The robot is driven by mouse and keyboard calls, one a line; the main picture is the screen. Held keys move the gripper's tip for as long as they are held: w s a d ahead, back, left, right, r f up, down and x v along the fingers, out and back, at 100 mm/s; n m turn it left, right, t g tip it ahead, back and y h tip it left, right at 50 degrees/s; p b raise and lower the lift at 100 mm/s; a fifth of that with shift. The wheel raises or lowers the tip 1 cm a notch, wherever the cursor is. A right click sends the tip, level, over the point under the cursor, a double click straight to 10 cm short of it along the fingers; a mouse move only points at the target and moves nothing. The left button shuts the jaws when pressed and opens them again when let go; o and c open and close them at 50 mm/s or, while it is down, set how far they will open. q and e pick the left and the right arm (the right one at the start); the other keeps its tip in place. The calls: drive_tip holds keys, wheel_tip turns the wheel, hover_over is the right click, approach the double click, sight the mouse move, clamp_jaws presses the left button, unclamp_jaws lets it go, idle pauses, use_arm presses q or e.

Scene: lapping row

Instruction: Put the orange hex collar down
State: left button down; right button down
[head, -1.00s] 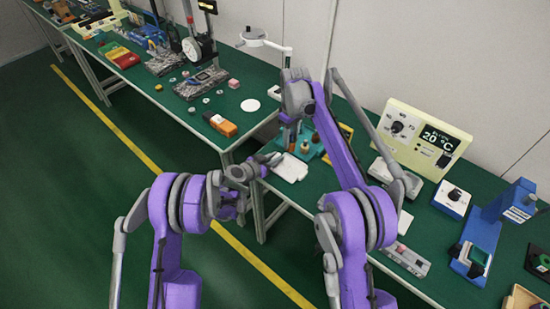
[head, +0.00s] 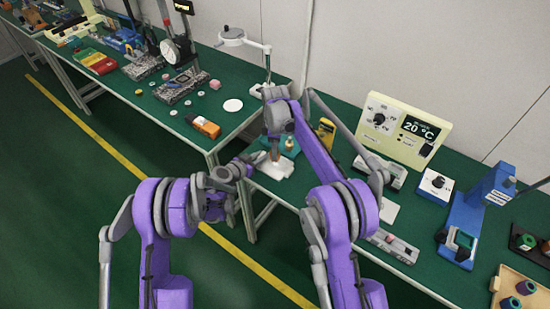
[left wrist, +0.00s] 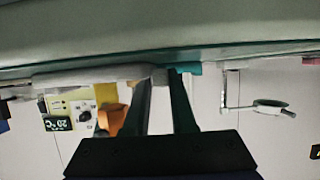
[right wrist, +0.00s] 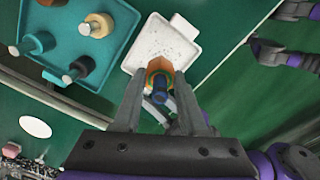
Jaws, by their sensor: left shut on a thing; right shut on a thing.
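My right gripper (right wrist: 158,90) is shut on the orange hex collar (right wrist: 161,66), which has a green ring and a dark blue core inside it. The collar (head: 275,154) is over the small white tray (head: 268,171). In the right wrist view it overlaps the near edge of the speckled tray (right wrist: 158,42); I cannot tell whether it touches. My left gripper (left wrist: 163,78) is beside the tray and shut on a pale grey piece, seemingly the tray's edge tab, seen edge-on in the left wrist view. The tips are partly hidden.
A teal rack (right wrist: 55,65) with several pegs stands beside the tray; one peg carries a tan collar (right wrist: 98,25). The yellowish 20 °C panel (head: 400,128) stands at the back. A magnifier-like lamp stand (head: 232,38) and white disc (head: 233,105) are on the far bench.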

drive_tip(key=shift+f, duration=2.1)
drive_tip(key=shift+c, duration=2.3)
unclamp_jaws()
drive_tip(key=shift+f, duration=0.1)
